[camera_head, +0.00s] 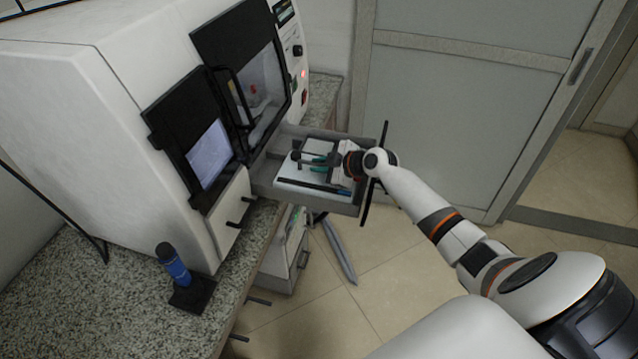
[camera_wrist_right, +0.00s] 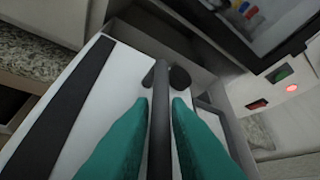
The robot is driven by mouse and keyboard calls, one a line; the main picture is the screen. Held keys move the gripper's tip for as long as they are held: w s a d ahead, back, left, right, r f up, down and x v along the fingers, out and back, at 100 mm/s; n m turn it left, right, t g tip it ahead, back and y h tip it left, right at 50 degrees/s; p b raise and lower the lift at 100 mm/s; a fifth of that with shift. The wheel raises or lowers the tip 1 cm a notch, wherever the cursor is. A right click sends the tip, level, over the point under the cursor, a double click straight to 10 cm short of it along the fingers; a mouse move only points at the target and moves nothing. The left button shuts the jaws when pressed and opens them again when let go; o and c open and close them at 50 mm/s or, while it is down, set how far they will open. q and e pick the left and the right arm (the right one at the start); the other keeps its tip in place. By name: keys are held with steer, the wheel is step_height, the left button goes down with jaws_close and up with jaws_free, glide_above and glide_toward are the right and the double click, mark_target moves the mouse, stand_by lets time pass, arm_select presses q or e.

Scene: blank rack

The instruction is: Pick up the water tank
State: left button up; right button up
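The water tank (camera_head: 296,177) is a white, flat-topped box sitting in the pulled-out grey drawer of the white machine. In the right wrist view its white top (camera_wrist_right: 112,98) fills the middle, with a dark bar handle (camera_wrist_right: 163,125) running across it. My right gripper (camera_head: 319,160) is over the tank. In the right wrist view the teal fingers of my right gripper (camera_wrist_right: 161,108) stand on either side of the bar, with a narrow gap showing on both sides. It is open. The gripper partly hides the tank in the head view. My left gripper is not in view.
The grey drawer (camera_head: 338,206) sticks out past the stone counter (camera_head: 100,307), with a long dark bar handle (camera_head: 377,175) across its front. The white machine (camera_head: 95,95) stands at left. A blue-and-black device (camera_head: 175,265) stands on the counter. Open floor (camera_head: 385,260) lies right of the drawer.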

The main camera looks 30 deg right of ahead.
steer(key=shift+a, duration=0.1)
steer(key=shift+c, duration=0.4)
jaws_close()
steer(key=shift+s+f, duration=0.1)
steer(key=shift+f, duration=0.05)
stand_by(0.8)
steer(key=shift+r, duration=0.3)
